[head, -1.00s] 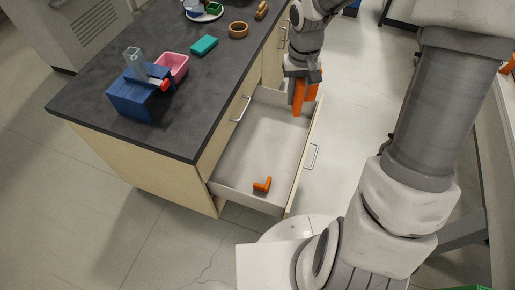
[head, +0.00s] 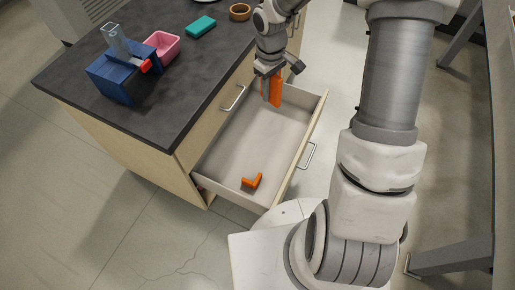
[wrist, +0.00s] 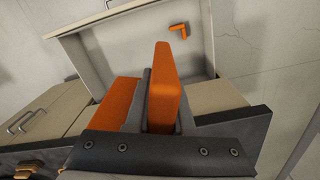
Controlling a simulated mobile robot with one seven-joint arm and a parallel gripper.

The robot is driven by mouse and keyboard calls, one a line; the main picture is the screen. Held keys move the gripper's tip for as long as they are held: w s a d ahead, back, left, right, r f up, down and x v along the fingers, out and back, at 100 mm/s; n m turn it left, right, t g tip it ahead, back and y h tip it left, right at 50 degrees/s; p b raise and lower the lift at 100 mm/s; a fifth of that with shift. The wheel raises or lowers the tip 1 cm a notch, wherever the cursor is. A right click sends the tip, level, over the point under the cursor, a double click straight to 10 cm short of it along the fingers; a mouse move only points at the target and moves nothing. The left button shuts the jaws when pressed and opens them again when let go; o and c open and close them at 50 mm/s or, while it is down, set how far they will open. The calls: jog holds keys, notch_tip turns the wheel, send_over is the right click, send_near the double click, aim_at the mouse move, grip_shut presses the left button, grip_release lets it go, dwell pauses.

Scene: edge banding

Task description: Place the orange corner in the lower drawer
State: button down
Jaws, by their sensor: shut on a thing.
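An orange corner piece (head: 276,93) is held in my gripper (head: 270,86); in the wrist view the orange corner (wrist: 163,88) stands up between the grey fingers, with another orange face to their left. The open lower drawer (head: 262,135) is pale and lies below a closed drawer. My gripper is shut on the corner above the drawer's far end; how high above the floor I cannot tell. A small orange L-shaped piece (head: 252,181) lies on the drawer floor at the near end, apart from my gripper. It also shows in the wrist view (wrist: 180,29).
The dark countertop (head: 130,125) holds a blue box (head: 110,78), a pink tray (head: 162,47), a teal block (head: 201,27) and a brown ring (head: 240,12). A metal handle (head: 233,97) sticks out above the drawer. Most of the drawer floor is clear.

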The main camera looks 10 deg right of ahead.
jog(key=w+a+f+n+b, duration=0.15)
jog(key=f+n+b, duration=0.3)
jog(key=f, duration=0.55)
jog(key=w+a+f+n+b, duration=0.15)
jog(key=f+n+b, duration=0.35)
jog(key=f, duration=0.5)
jog(key=n+b, duration=0.9)
jog(key=n, duration=0.4)
send_over(270, 163)
jog(key=shift+m, duration=0.25)
notch_tip(270, 163, down, 25)
jog(key=shift+s+a+r, duration=0.1)
jog(key=shift+r, duration=0.05)
jog(key=shift+f+b, duration=0.9)
jog(key=shift+f, duration=1.1)
jog(key=shift+f, duration=0.1)
jog(key=shift+f, duration=0.15)
jog(key=c, duration=0.8)
grip_release()
jog(key=shift+r, duration=0.2)
